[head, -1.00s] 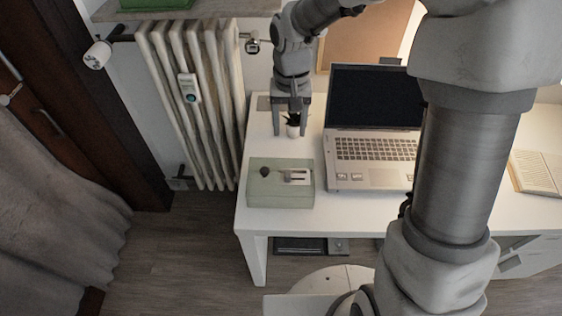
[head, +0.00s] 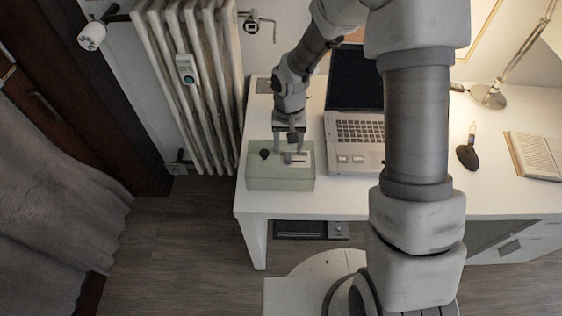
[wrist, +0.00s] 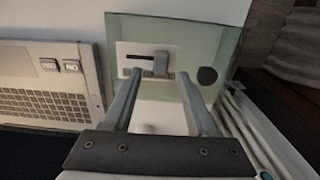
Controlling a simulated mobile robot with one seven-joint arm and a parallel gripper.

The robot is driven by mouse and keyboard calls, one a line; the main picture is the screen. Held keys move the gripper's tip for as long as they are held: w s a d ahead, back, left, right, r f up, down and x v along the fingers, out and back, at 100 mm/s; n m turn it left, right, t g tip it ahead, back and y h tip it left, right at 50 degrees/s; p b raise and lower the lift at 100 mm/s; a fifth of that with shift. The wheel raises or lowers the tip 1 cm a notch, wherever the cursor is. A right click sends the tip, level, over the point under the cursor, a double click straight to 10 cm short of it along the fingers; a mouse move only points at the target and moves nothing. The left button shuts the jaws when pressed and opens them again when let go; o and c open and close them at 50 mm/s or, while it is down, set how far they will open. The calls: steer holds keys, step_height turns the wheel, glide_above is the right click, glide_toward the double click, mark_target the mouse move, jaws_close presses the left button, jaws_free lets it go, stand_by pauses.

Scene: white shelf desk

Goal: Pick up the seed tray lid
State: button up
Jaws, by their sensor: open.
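The seed tray lid (head: 262,181) is a pale green, see-through box shape at the desk's front left corner, with a dark round knob and a grey slider on a white plate on top. In the wrist view the lid (wrist: 213,45) lies just beyond my fingertips, its dark knob (wrist: 207,76) to the right. My gripper (head: 289,152) is over the lid's top at the slider. It is open, and in the wrist view its fingertips (wrist: 158,75) stand on either side of the grey slider tab (wrist: 160,63). I cannot tell whether they touch it.
An open laptop (head: 358,132) stands close to the right of the lid. A dark brush-like object (head: 467,155), a lamp (head: 489,96) and an open book (head: 540,155) are farther right on the desk (head: 345,198). A radiator (head: 205,100) stands left of the desk.

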steer(key=shift+f, duration=0.55)
jaws_close()
stand_by(1.0)
